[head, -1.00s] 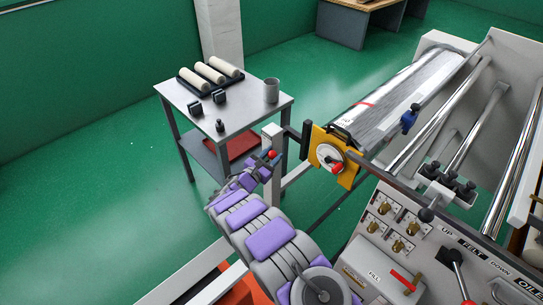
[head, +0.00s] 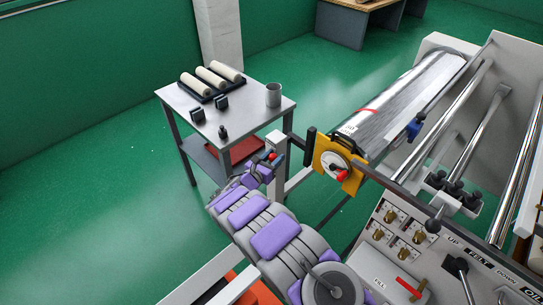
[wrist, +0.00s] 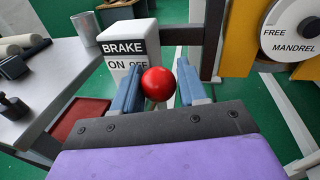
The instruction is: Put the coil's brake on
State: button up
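The brake post (wrist: 125,62) is a white post with a label reading BRAKE and ON, OFF; it also shows in the head view (head: 274,140). A round red knob (wrist: 158,84) is in front of the post. My gripper (wrist: 160,85) has its two blue-grey fingers apart, one on each side of the knob. The left finger is very close to the knob, and a thin gap shows at the right one. The knob's lever is hidden. In the head view my gripper (head: 269,162) is at the red knob. The foil coil (head: 400,97) lies behind a yellow plate (head: 328,158).
A grey side table (head: 235,112) with white rolls, dark blocks and a cup (head: 273,94) stands left of the post. The yellow plate with its dial (wrist: 295,22) is at the right. A control panel (head: 440,245) with levers is nearer me. Green floor is open at left.

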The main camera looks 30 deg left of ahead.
jog(key=o, duration=0.3)
jog(key=shift+a+f, duration=0.1)
jog(key=shift+a, duration=0.15)
jog(key=shift+a+f, duration=0.1)
jog(key=shift+a, duration=0.5)
jog(key=shift+d, duration=0.4)
jog(key=s+a+r+p, duration=0.1)
jog(key=s+p, duration=0.2)
jog(key=s, duration=1.4)
jog(key=shift+a, duration=0.3)
jog(key=shift+s, duration=0.1)
